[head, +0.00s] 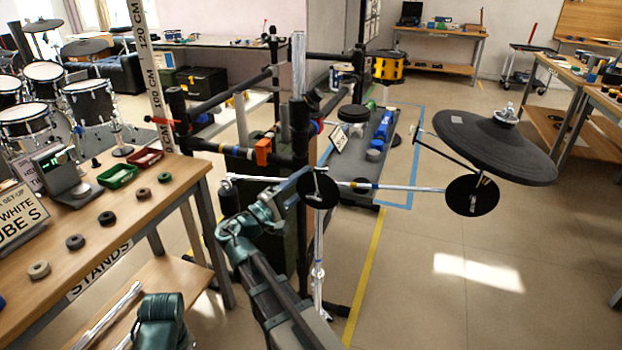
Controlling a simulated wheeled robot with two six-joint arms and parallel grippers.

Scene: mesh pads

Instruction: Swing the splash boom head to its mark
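A chrome boom (395,187) runs nearly level from the stand to the right. At its right end is a round black disc (472,195), with a wide dark cymbal pad (485,146) tilted above it. A second black disc (319,188) sits where the boom crosses the upright stand tube (318,255). My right arm comes up from the bottom middle, and its gripper (300,184) is at the boom just left of this disc. I cannot tell whether its fingers touch the boom or are closed. Part of my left arm shows at bottom left; its gripper is out of view. I cannot identify the mark.
A dark rack with an orange clamp (263,151) stands behind my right arm. A wooden table (130,215) with several rings and red and green trays is at left. A drum kit is behind it. Floor at right is clear, with blue and yellow tape lines (366,275).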

